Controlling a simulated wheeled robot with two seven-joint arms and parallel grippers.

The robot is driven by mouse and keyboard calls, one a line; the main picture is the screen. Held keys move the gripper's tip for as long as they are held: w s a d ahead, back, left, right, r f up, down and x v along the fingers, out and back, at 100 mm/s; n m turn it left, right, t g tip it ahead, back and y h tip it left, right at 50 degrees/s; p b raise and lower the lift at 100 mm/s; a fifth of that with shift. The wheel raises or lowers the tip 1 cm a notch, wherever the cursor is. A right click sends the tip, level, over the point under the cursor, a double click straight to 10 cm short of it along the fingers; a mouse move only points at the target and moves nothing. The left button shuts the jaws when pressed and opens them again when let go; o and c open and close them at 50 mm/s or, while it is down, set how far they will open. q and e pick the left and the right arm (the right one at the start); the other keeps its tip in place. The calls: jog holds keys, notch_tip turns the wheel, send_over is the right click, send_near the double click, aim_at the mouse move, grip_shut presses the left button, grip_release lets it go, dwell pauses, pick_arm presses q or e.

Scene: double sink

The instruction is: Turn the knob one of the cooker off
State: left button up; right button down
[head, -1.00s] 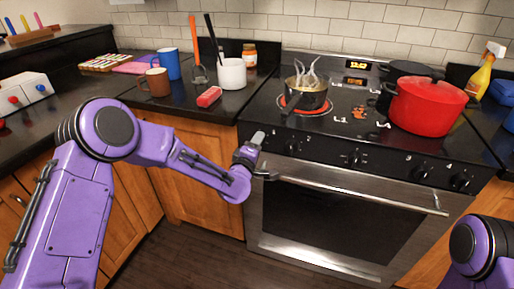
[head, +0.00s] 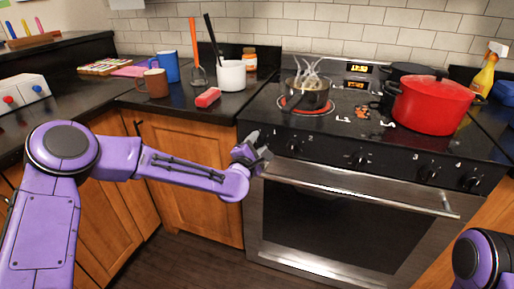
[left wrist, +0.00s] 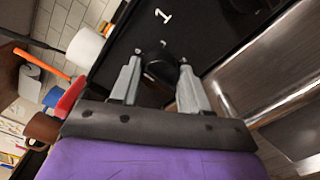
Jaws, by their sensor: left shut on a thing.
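The cooker (head: 350,215) stands right of centre in the head view, with black knobs along its front panel. Knob one (left wrist: 160,68) is a black knob below a white "1" in the left wrist view. My left gripper (left wrist: 158,72) has its two grey fingers on either side of this knob and is shut on it. In the head view my left gripper (head: 261,146) is at the panel's left end and hides most of the knob. My right gripper is out of view; only part of my right arm shows at the lower right.
A steaming pan (head: 306,95) sits on a glowing red burner (head: 322,111). A red pot (head: 430,105) stands at the right of the cooktop. The oven handle (head: 360,187) runs just below the panel. A red block (head: 207,97) and mugs lie on the left counter.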

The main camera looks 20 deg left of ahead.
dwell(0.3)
pick_arm(q)
jog(key=o, duration=1.1)
jog(key=shift+c, duration=0.2)
jog(key=s, duration=1)
jog(key=shift+s+a+b, duration=0.15)
jog(key=shift+s+b, duration=0.15)
jog(key=shift+b, duration=0.15)
